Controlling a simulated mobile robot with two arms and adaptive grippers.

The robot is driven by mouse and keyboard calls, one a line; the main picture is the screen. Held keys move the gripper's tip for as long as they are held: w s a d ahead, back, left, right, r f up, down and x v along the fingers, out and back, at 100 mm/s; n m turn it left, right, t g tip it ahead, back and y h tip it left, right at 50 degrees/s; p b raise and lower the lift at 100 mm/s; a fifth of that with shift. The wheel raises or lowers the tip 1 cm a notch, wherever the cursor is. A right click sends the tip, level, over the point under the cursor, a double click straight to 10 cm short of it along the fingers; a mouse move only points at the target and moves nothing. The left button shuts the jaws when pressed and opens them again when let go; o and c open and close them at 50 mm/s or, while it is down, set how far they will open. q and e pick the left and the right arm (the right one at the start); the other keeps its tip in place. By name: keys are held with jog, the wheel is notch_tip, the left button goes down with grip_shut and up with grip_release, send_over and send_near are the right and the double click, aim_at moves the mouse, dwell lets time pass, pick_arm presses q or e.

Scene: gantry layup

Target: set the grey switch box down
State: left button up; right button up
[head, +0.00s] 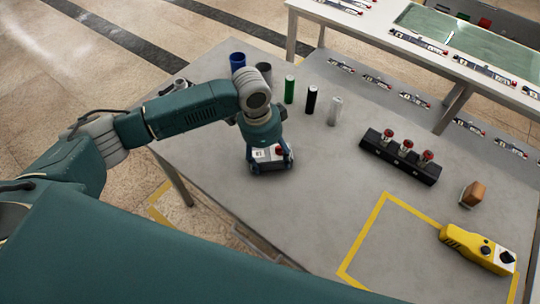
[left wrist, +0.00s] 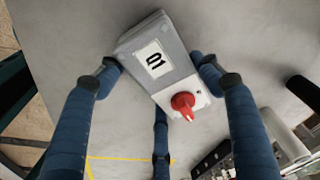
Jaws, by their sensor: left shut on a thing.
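The grey switch box (head: 266,153) has a white label and a red knob. In the left wrist view, the switch box (left wrist: 152,52) shows its label and its red knob (left wrist: 183,102) facing the camera. My left gripper (head: 271,163) points down over the grey table and is shut on the box. In the left wrist view, its blue fingers (left wrist: 163,78) sit around the sides of the box. The box is at or just above the table top; I cannot tell if it touches. My right gripper does not show.
Blue, dark, green, black and white cylinders stand behind the gripper, including a green one (head: 289,89). A black block with red knobs (head: 400,156), a brown block (head: 472,195) and a yellow device (head: 477,248) are to the right.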

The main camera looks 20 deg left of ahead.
aim_at(264, 157)
pick_arm(q)
jog(key=shift+f, duration=0.1)
jog(key=o, duration=1.4)
jog(key=shift+c, duration=0.2)
notch_tip(264, 157, up, 12)
jog(key=a+b, duration=0.1)
jog(key=shift+s+a, duration=0.3)
jog(key=shift+s, duration=0.05)
